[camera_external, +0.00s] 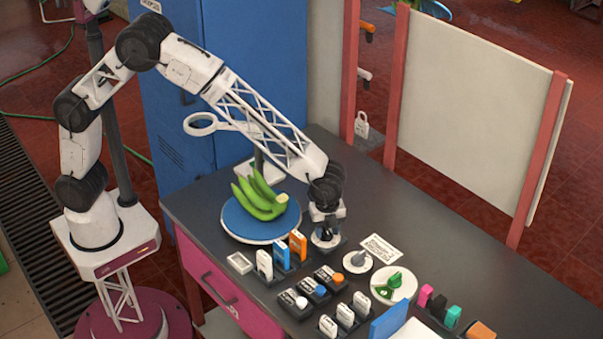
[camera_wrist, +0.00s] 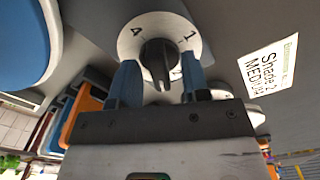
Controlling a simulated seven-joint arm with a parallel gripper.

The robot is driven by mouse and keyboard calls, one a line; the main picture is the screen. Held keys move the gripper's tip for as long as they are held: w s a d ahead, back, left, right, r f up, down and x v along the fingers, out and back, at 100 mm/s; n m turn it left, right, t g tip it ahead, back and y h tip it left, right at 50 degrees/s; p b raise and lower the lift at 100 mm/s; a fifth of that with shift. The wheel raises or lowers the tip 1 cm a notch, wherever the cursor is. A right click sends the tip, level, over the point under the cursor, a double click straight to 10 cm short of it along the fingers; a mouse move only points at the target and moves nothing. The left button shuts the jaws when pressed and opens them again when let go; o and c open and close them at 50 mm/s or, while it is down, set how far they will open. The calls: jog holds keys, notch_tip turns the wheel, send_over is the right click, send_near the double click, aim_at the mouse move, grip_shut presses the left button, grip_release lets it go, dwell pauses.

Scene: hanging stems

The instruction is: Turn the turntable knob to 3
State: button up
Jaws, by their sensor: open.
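A round white dial plate (camera_wrist: 150,22) with a black knob (camera_wrist: 158,55) in its middle shows in the wrist view. A 4 is printed left of the knob and a 1 right of it; another mark lower right is mostly hidden. I cannot tell which number the knob points to. My gripper (camera_wrist: 158,72) is open, its two blue fingers apart on either side of the knob. In the external view my gripper (camera_external: 326,232) points down over this dial, mostly hiding it. The blue turntable (camera_external: 240,222) carries green bananas (camera_external: 262,197) just left of my gripper.
A second dial (camera_external: 358,261) is right of my gripper, by a white label card (camera_external: 380,247) reading "Shade 2 MEDIUM" in the wrist view. Switch blocks (camera_external: 320,290) and upright blue and orange pieces (camera_external: 298,245) stand near the front. A magnifier ring (camera_external: 201,124) stands behind the bananas.

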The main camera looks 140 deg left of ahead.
jog(key=shift+r, duration=3.9)
jog(key=shift+o, duration=0.3)
jog(key=o, duration=0.5)
jog(key=shift+c, duration=0.2)
jog(key=shift+o, duration=0.8)
jog(key=shift+n, duration=0.3)
jog(key=a+n+h, duration=0.1)
jog(key=n, duration=0.4)
jog(key=w+a+n+g+h, duration=0.1)
jog(key=n, duration=0.5)
jog(key=a+n+g+h, duration=0.1)
jog(key=n+h, duration=0.1)
jog(key=n, duration=0.4)
jog(key=shift+w+f, duration=0.2)
jog(key=shift+w, duration=0.05)
